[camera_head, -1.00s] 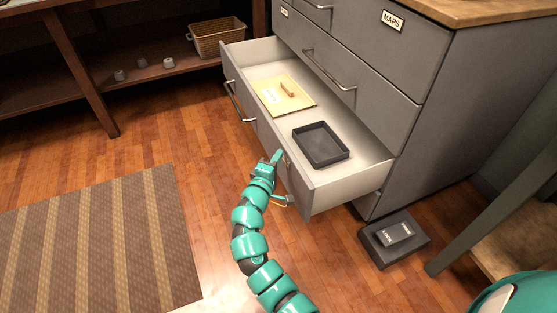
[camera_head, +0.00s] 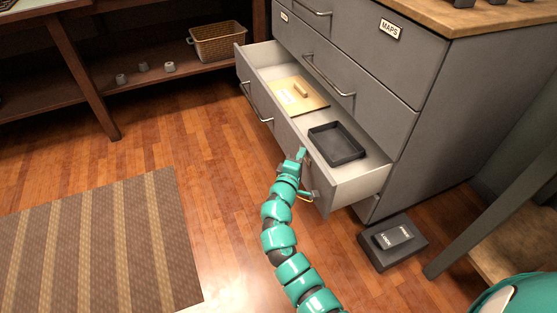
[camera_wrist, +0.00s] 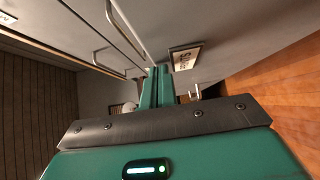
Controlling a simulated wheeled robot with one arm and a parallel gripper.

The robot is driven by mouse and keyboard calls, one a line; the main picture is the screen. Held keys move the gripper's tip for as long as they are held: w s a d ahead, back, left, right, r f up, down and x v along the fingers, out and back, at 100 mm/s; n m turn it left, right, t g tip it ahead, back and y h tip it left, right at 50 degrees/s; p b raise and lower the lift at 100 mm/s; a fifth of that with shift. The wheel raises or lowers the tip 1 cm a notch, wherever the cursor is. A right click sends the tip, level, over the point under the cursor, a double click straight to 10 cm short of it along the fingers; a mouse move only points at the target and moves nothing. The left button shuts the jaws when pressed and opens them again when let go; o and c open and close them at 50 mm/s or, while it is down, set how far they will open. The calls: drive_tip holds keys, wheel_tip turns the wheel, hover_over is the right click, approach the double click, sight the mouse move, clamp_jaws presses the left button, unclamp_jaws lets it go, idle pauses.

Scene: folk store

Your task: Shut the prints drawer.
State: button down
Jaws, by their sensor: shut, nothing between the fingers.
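The grey lower drawer (camera_head: 357,187) stands partly open, pulled out from the grey cabinet (camera_head: 440,105). Its front has long bar handles. My teal gripper (camera_head: 301,155) is shut and empty, with its tips at the right part of the drawer front; I cannot tell for sure whether they touch. In the wrist view, the shut fingers (camera_wrist: 156,72) point at the grey front beside a partly hidden, upturned label (camera_wrist: 186,59). A bar handle (camera_wrist: 108,52) shows to the left there. Inside the drawer lie a tan folder (camera_head: 312,103) and a dark tray (camera_head: 317,148).
A dark box (camera_head: 378,258) sits on the floor right of the drawer. The drawers above, one labelled MAPS (camera_head: 390,30), are shut. A shelf at the back left holds a basket (camera_head: 220,43). A striped rug (camera_head: 95,245) lies left; wooden floor between is clear.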

drive_tip(key=w+d, duration=0.2)
drive_tip(key=d, duration=0.6)
drive_tip(key=w+d, duration=0.3)
drive_tip(key=d, duration=0.5)
drive_tip(key=shift+w+d+p, duration=0.15)
drive_tip(key=shift+d+p, duration=0.1)
drive_tip(key=shift+p, duration=0.05)
